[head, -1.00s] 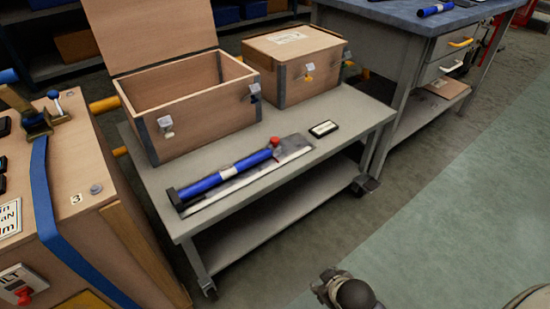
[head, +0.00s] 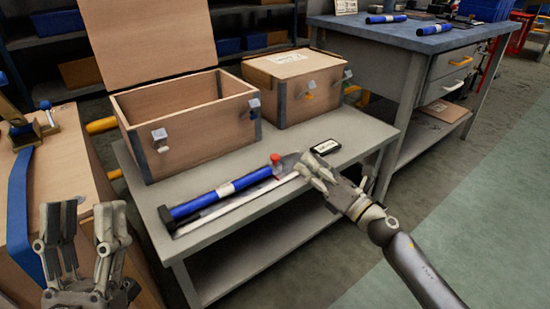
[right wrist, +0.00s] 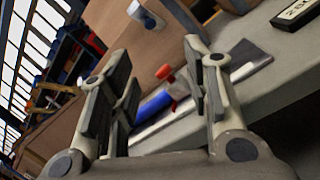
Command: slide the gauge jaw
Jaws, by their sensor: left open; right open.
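The gauge (head: 205,200), with a blue barrel, a white band and a long steel rule, lies on the grey cart (head: 330,128). A red knob (head: 275,158) sits at its right end, beside a flat steel plate. My right gripper (head: 306,166) is open at that right end, over part of the plate. In the right wrist view, the red knob (right wrist: 163,72) and blue barrel (right wrist: 155,104) show between the open fingers (right wrist: 158,62); nothing is gripped. Whether a finger touches the gauge cannot be told. My left gripper (head: 82,215) is open and empty at lower left.
An open wooden box (head: 190,143) and a closed wooden box (head: 292,87) stand behind the gauge. A small black label block (head: 326,147) lies close to my right gripper. A wooden bench with a blue strap (head: 18,205) is at left, a blue-topped workbench (head: 420,38) at right.

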